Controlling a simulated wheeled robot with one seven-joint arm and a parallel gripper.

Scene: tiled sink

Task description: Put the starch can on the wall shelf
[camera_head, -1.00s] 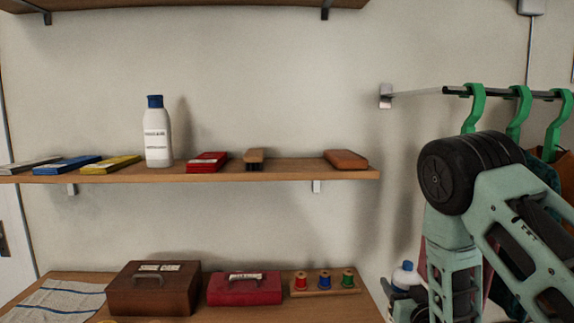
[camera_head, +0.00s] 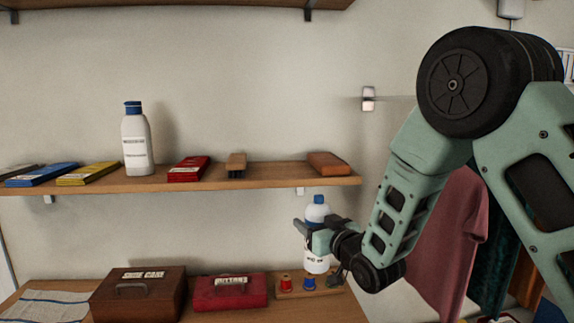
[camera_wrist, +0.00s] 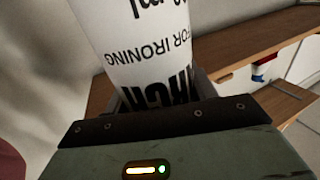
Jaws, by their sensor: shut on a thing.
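The starch can (camera_head: 317,262) is a white bottle with a blue cap. My gripper (camera_head: 318,240) is shut on it and holds it upright, in front of the right end of the lower surface and below the wall shelf. In the wrist view the can (camera_wrist: 135,45) fills the upper left, with "FOR IRONING" legible on its label, and its base is hidden by the gripper. The wall shelf (camera_head: 270,183) is a wooden board across the middle of the head view.
On the shelf stand a white bottle (camera_head: 137,145), flat packets, a red box (camera_head: 188,168), a brush (camera_head: 236,164) and a brown block (camera_head: 327,163). Bare board shows between brush and block. Below are a brown case (camera_head: 138,293), a red case (camera_head: 230,292) and spools (camera_head: 284,285).

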